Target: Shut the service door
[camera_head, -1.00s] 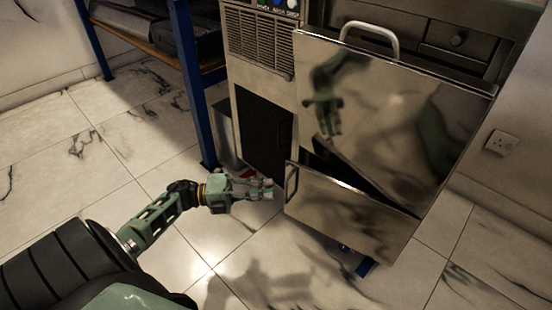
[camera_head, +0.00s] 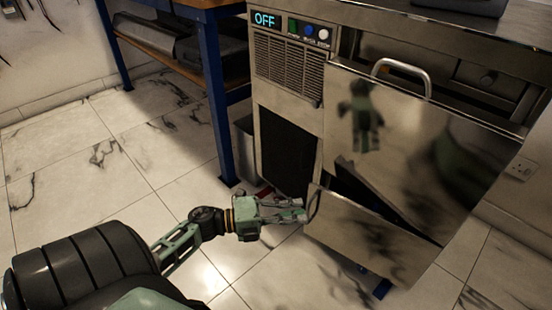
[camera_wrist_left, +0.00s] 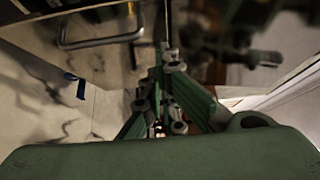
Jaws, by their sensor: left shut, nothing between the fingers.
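The metal lower door (camera_head: 372,238), probably the service door, stands open on the front of the machine. Its loop handle (camera_head: 313,203) is at its left edge, and a dark gap shows above it. My left gripper (camera_head: 297,211) is shut and empty, with its fingertips close beside that handle edge; I cannot tell whether they touch. In the left wrist view my green fingers (camera_wrist_left: 168,105) are together, and a metal loop handle (camera_wrist_left: 100,42) shows to their upper left. My right gripper is not in view.
A large shiny upper panel (camera_head: 420,135) with a top handle (camera_head: 403,68) leans out above the lower door. A panel reading OFF (camera_head: 266,19) sits above a vent (camera_head: 287,68). A blue-legged bench (camera_head: 216,100) stands left. The tiled floor in front is clear.

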